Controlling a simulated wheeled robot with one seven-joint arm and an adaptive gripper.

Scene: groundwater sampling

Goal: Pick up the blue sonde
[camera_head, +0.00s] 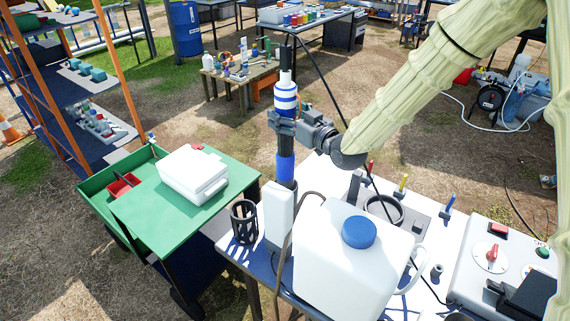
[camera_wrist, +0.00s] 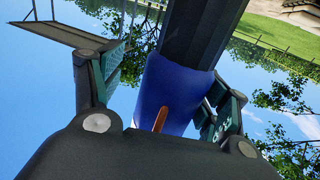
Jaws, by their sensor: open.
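The blue sonde (camera_head: 286,88) stands upright as a tall tube with black, blue and white bands and a dark cable at its top. Its lower end is hidden behind a white block on the white table. My gripper (camera_head: 281,121) is level with the sonde's middle, reaching in from the right. In the wrist view, the fingers of my gripper (camera_wrist: 162,95) are open, one on each side of the sonde's blue band (camera_wrist: 172,88) and dark shaft. I cannot tell whether either finger touches it.
A white jug with a blue cap (camera_head: 358,232), a black slotted cup (camera_head: 244,222) and a control box (camera_head: 497,262) crowd the white table (camera_head: 443,208). A green cart (camera_head: 150,222) with a white case (camera_head: 192,174) stands left.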

